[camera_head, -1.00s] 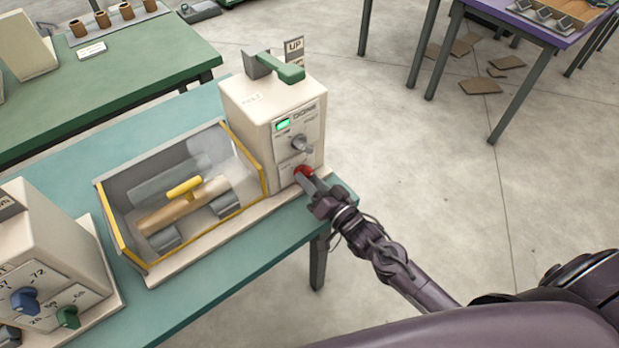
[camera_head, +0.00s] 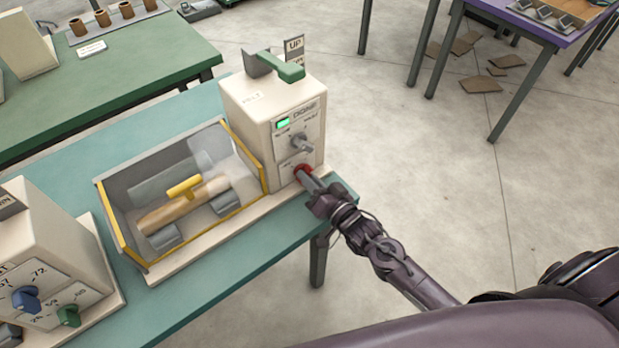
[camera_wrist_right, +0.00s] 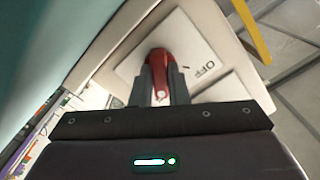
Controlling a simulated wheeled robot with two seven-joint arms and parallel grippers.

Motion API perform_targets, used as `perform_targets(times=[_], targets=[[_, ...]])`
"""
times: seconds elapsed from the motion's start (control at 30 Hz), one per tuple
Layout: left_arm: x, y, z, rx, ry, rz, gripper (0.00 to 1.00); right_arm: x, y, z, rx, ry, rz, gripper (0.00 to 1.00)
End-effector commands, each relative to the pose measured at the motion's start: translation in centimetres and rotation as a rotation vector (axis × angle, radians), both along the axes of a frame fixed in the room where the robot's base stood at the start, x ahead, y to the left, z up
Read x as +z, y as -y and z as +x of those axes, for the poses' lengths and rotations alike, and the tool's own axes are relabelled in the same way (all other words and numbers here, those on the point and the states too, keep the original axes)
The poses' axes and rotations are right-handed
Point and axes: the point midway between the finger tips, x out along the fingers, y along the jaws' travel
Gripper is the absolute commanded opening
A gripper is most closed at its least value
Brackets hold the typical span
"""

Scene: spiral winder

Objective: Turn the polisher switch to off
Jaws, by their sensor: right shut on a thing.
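The polisher (camera_head: 250,100) is a cream box on the teal table, with a lit green lamp beside the word DONE on its front panel. Its red switch (camera_wrist_right: 160,66) sits low on that panel, on a white plate marked OFF. My right gripper (camera_wrist_right: 163,88) is shut on the red switch, one finger on each side of it. In the head view the right gripper (camera_head: 306,180) covers part of the switch. A grey knob (camera_head: 300,141) sits above the switch. My left gripper is not in view.
A yellow-edged clear box (camera_head: 120,235) holding a wooden roller stands left of the polisher. Another cream box (camera_head: 45,250) with blue and green knobs is at lower left. A green lever (camera_head: 290,72) tops the polisher.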

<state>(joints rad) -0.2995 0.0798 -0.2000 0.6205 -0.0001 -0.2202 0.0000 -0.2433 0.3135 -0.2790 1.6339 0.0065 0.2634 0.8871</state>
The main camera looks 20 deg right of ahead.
Motion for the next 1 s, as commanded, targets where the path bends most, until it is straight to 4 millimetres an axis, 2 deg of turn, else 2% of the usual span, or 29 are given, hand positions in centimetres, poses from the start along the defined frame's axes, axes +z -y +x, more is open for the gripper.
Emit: perform_targets(times=[0.27,1.0], targets=[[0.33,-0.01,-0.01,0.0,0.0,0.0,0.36,0.06,0.03,0.01,-0.001,0.056,-0.156,0.0],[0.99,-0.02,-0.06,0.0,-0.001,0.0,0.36,0.02,0.02,0.01,0.001,0.294,-0.812,0.0]])
